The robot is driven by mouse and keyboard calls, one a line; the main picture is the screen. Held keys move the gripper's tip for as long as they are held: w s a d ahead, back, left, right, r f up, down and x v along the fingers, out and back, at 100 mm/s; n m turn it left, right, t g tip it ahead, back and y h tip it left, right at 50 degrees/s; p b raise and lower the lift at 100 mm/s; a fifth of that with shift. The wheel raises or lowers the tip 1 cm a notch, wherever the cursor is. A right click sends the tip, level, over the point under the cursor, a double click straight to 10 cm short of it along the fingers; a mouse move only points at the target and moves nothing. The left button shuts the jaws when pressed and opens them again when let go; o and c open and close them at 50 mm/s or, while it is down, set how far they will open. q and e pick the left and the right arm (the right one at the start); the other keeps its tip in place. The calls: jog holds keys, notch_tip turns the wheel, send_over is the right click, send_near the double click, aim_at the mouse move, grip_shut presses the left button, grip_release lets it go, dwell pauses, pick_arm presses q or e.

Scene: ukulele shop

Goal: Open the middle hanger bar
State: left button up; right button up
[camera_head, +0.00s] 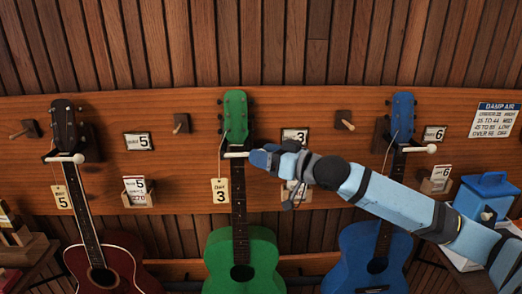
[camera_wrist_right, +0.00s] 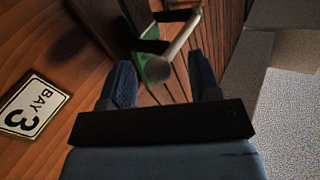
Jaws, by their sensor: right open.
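The middle hanger bar (camera_head: 236,154) is a pale rod lying across the neck of the green ukulele (camera_head: 240,248). In the right wrist view the bar (camera_wrist_right: 181,38) points toward me, its round end appearing between the two blue fingers. My right gripper (camera_head: 259,157) is at the right end of the bar, in front of the wall board. The right wrist view shows this gripper (camera_wrist_right: 162,64) open, with a gap on both sides of the bar. Whether a finger touches the bar is unclear. My left gripper is not in view.
A dark red ukulele (camera_head: 104,258) hangs at left and a blue one (camera_head: 372,254) at right, each with its own pale bar. Wooden pegs and bay signs are on the board (camera_head: 300,212). A blue box (camera_head: 484,195) stands at right near my arm.

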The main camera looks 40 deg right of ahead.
jog(key=shift+w+a, duration=0.25)
jog(key=shift+w, duration=0.25)
jog(key=shift+s+r, duration=0.1)
grip_shut()
